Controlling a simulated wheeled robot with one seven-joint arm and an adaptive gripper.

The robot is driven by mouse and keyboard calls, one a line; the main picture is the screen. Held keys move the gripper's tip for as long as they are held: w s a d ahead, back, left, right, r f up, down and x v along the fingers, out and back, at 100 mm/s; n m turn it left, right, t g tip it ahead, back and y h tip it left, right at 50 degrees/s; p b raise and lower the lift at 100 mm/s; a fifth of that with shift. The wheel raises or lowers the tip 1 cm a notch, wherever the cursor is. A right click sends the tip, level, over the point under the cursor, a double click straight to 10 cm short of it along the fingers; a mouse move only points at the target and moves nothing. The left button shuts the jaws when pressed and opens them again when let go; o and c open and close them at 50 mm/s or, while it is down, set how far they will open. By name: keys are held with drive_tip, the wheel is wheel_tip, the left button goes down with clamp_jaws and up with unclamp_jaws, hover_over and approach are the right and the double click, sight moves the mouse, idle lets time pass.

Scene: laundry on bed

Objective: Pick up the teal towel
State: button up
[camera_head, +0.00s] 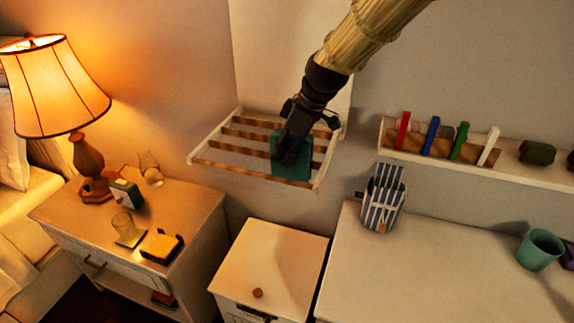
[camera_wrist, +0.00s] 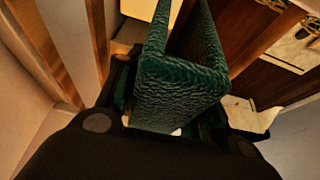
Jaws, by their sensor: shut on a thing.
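The teal towel (camera_head: 295,160) is at the slatted wall rack (camera_head: 225,160) in the head view. It appears folded and dark teal, and it fills the middle of the wrist view (camera_wrist: 178,85) with a textured surface. My gripper (camera_head: 288,150) reaches down from above and is shut on the towel. Its fingers show on both sides of the towel in the wrist view. The towel overlaps the rack slats in the picture; I cannot tell whether it still touches them. Part of the towel is hidden behind my gripper.
A white cabinet (camera_head: 270,265) stands below the rack. A nightstand (camera_head: 190,205) with a lit lamp (camera_head: 55,85) and small items is at left. At right are a wall shelf (camera_head: 540,175) with coloured objects, a striped holder (camera_head: 383,205) and a teal cup (camera_head: 540,250).

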wheel_tip(320, 180, up, 14)
drive_tip(key=b, duration=0.3)
drive_tip(key=shift+f, duration=0.25)
wheel_tip(320, 180, up, 15)
drive_tip(key=p, duration=1.1)
idle(0.3)
